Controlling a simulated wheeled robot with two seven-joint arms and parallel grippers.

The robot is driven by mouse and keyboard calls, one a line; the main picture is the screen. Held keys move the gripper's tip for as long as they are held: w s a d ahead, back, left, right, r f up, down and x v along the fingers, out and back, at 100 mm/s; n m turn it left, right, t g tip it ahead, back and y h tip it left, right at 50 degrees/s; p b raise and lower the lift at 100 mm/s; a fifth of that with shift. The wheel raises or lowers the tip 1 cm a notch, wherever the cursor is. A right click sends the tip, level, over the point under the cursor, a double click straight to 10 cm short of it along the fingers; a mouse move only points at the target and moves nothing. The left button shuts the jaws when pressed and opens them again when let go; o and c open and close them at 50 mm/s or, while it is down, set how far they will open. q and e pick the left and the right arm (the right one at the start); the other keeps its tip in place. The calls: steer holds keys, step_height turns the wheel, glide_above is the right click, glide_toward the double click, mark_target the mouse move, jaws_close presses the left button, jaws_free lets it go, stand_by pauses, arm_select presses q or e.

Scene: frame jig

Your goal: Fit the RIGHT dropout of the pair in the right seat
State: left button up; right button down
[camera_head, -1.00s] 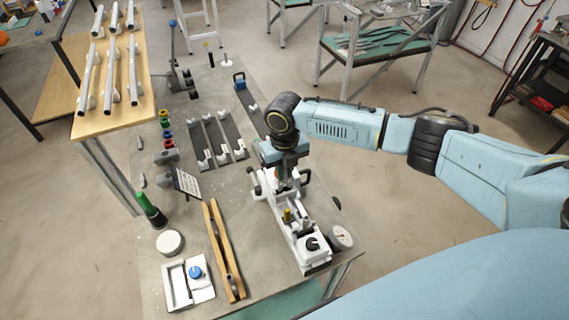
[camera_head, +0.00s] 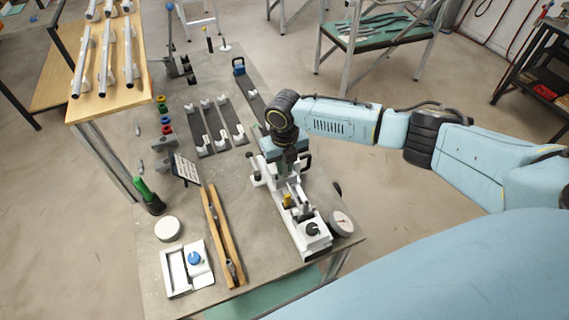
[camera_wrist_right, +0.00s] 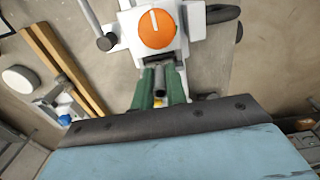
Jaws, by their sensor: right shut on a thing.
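The white frame jig (camera_head: 306,242) stands near the right edge of the workbench. My right gripper (camera_head: 288,165) is over the far part of the jig, pointing down. In the right wrist view its green fingers (camera_wrist_right: 161,88) are shut on a small grey metal piece, seemingly the right dropout (camera_wrist_right: 159,78). The piece is mostly hidden between the fingers. An orange knob (camera_wrist_right: 156,30) on the white jig shows just beyond them. The right seat is not clearly visible, and I cannot tell whether the piece touches it. My left gripper is not in view.
A round dial (camera_head: 342,222) sits beside the jig's near end. Dark strips with white pieces (camera_head: 217,130) lie behind it to the left. A wooden-sided rack (camera_head: 222,240), a white disc (camera_head: 168,229) and a white tray (camera_head: 176,277) stand left. Bare bench separates rack and jig.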

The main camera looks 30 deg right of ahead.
steer(key=c, duration=1.3)
jaws_free()
steer(key=shift+c, duration=0.2)
steer(key=shift+r, duration=0.1)
step_height(320, 180, up, 13)
steer(key=b, duration=0.1)
steer(key=shift+r, duration=0.15)
